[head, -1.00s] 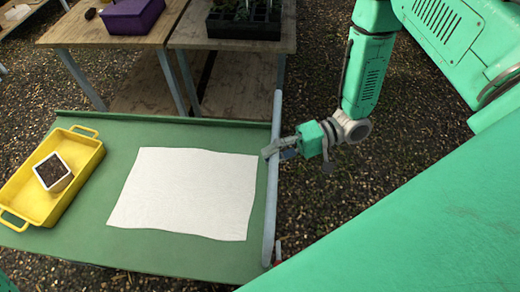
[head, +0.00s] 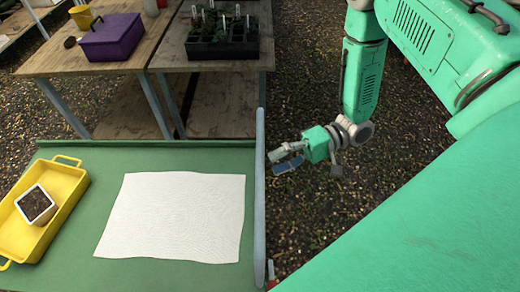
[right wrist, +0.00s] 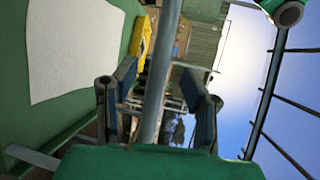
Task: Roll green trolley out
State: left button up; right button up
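The green trolley (head: 80,268) fills the lower left of the head view, with a pale grey push bar (head: 260,195) along its right edge. My right gripper (head: 287,160) is just right of the bar, its two fingers spread and empty. In the right wrist view the bar (right wrist: 160,75) runs upright between the open fingers, with gaps on both sides. The trolley's green top (right wrist: 70,125) shows at left there. My left gripper is in neither view.
On the trolley lie a white sheet (head: 172,215) and a yellow tray (head: 62,190) holding a small pot of soil (head: 36,205). Behind stand wooden tables (head: 215,90) with a purple box (head: 112,38) and a dark seedling tray (head: 222,45). Gravel ground (head: 310,90) is open at right.

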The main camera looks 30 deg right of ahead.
jog(key=v, duration=0.5)
jog(key=shift+s+r, duration=0.1)
jog(key=shift+r, duration=0.05)
jog(key=shift+d, duration=0.15)
